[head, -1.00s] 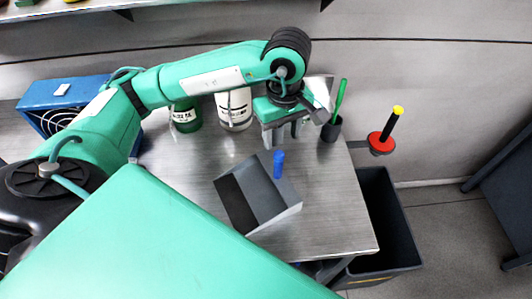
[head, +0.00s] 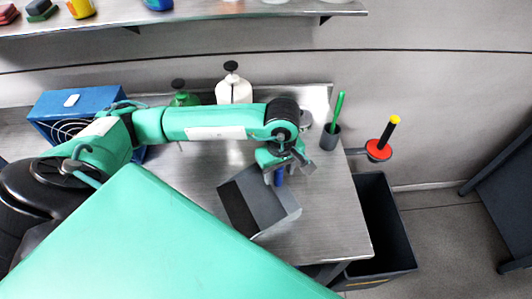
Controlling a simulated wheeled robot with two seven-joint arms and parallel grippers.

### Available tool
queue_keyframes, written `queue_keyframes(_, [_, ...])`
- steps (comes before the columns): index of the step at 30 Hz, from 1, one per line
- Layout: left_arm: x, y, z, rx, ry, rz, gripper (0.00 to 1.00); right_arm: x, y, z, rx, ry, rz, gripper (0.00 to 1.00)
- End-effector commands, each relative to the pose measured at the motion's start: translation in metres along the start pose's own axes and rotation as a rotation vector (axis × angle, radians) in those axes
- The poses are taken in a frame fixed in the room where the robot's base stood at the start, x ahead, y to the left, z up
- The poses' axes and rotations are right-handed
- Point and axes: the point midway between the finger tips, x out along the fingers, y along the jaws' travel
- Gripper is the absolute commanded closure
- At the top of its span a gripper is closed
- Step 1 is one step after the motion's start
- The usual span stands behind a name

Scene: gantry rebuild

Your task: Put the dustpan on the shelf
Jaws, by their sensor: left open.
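The dustpan (head: 248,207) is a grey pan with a dark inner face and a blue handle (head: 279,177). It lies on the metal table near the right end. My left gripper (head: 277,178) is open, with its fingers at the blue handle; the gripper partly hides the handle. I cannot tell whether the fingers touch it. The shelf (head: 230,12) runs along the wall at the top left, with several small items on it. My right gripper is not in view.
A green bottle (head: 184,98) and a white bottle (head: 235,92) stand behind my left arm. A blue fan box (head: 75,108) is at left. A dark cup (head: 330,138) with a green stick stands by the table's right edge. A black bin (head: 376,225) is beside the table (head: 330,235).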

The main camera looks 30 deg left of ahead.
Motion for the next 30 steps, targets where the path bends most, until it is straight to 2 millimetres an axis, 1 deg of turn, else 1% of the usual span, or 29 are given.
queue_keyframes(6, [0.0010,0.0002,0.0001,0.001,0.000,0.001,0.49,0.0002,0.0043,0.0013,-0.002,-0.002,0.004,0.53])
queue_keyframes(8, [0.0009,0.0003,0.0001,0.001,0.000,0.001,0.60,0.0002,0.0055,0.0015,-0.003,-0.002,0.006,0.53])
queue_keyframes(9, [0.0009,0.0003,0.0001,0.001,0.000,0.001,0.68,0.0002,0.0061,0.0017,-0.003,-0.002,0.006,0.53])
queue_keyframes(14, [0.0007,0.0003,0.0000,0.000,0.000,0.001,1.00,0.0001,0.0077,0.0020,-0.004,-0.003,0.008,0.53])
queue_keyframes(30, [0.0002,0.0004,0.0000,0.000,0.000,0.001,1.00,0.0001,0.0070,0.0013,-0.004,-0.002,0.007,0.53])
